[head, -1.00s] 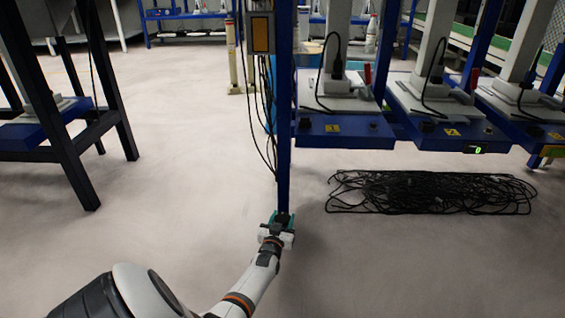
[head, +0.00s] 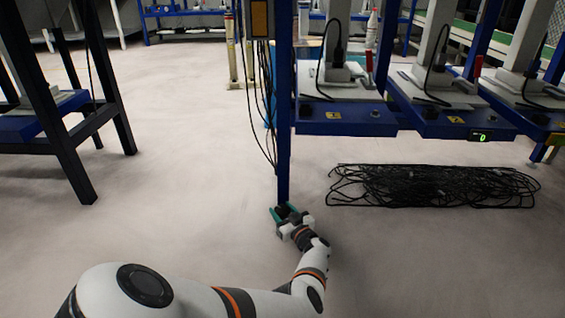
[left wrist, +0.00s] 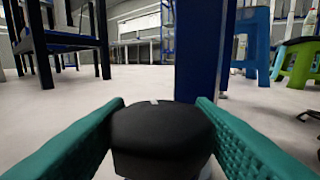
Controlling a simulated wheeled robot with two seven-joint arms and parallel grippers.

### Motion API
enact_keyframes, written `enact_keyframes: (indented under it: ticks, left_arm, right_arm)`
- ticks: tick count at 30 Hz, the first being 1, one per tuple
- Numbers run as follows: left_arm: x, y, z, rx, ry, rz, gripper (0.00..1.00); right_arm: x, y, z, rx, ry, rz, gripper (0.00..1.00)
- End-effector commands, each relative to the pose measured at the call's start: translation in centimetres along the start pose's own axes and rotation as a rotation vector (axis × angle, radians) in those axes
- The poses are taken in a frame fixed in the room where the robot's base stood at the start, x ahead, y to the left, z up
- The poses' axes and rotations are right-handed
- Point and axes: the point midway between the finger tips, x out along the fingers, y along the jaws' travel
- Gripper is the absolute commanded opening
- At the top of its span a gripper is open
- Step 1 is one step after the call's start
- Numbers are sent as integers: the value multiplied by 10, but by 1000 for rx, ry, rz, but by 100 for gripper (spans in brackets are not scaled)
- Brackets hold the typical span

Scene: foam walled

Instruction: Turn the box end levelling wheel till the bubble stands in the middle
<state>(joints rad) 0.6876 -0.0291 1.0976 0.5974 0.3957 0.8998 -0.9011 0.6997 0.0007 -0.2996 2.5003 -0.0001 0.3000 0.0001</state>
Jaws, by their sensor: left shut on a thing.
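The levelling wheel is a dark, rounded knob at the foot of the blue post (head: 283,150), and it fills the lower middle of the left wrist view (left wrist: 160,135). It has a small light mark on its top edge. My left gripper (head: 286,211) is at the foot of the post. Its green fingers stand on both sides of the wheel (left wrist: 160,125) and are shut on it. The bubble cannot be made out in either view. My right gripper is not in view.
A heap of black cable (head: 435,187) lies on the floor to the right. Blue benches with grey devices (head: 345,118) stand above it. A dark-legged table (head: 75,140) is at the left. Thin cables hang beside the post. The floor left of the post is clear.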

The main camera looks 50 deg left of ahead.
Motion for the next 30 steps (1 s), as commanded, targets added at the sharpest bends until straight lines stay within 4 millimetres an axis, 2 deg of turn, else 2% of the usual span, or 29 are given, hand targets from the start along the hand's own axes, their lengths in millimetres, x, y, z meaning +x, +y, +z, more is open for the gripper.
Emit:
enact_keyframes:
  ticks: [7,25,26,29,30]
  left_arm:
    - [0,0,-2,1,1,97,26]
    - [0,0,0,2,-2,132,26]
    - [0,0,0,2,-2,132,54]
    - [0,0,0,2,-2,132,70]
    - [0,0,0,1,-2,132,71]
  right_arm:
    - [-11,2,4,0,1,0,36]
    - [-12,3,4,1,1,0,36]
    - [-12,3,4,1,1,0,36]
    - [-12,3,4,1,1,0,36]
    - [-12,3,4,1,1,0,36]
